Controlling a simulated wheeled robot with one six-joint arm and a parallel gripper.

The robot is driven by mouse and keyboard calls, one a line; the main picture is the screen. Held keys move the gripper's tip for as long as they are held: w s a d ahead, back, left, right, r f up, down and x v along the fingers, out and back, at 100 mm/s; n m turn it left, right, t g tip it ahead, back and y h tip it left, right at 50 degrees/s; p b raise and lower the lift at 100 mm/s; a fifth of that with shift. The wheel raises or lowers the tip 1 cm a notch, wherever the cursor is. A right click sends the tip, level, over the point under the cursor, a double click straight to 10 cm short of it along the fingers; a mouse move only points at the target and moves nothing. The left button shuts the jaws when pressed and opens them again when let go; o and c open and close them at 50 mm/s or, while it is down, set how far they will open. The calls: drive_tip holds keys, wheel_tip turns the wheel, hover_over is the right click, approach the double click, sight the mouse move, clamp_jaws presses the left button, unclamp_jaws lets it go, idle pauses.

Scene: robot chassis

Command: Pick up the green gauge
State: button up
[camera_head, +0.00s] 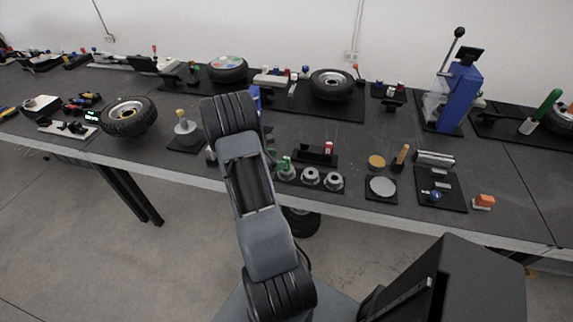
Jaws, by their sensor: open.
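A small green object (286,163), which looks like the green gauge, stands near the front edge of the dark workbench (350,190). It is just right of my arm, on a small round seat at the left end of a row of metal round pieces. My arm rises from the bottom and covers the bench left of it. My gripper cannot be made out; the arm's links hide that area. Nothing visible is touching the green object.
Two metal round pieces (322,178) sit beside the green object, with a dark holder (315,156) behind. A round disc plate (382,187) and a blue press (459,98) are to the right. Wheels (130,116) and small parts crowd the bench.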

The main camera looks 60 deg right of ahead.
sight(287, 158)
drive_tip(key=shift+p+x, duration=0.65)
drive_tip(key=shift+x, duration=1.9)
drive_tip(key=shift+s, duration=0.1)
drive_tip(key=shift+a, duration=0.1)
drive_tip(key=shift+c, duration=0.3)
drive_tip(key=c, duration=1)
drive_tip(key=shift+o, duration=0.2)
drive_tip(key=shift+r, duration=0.15)
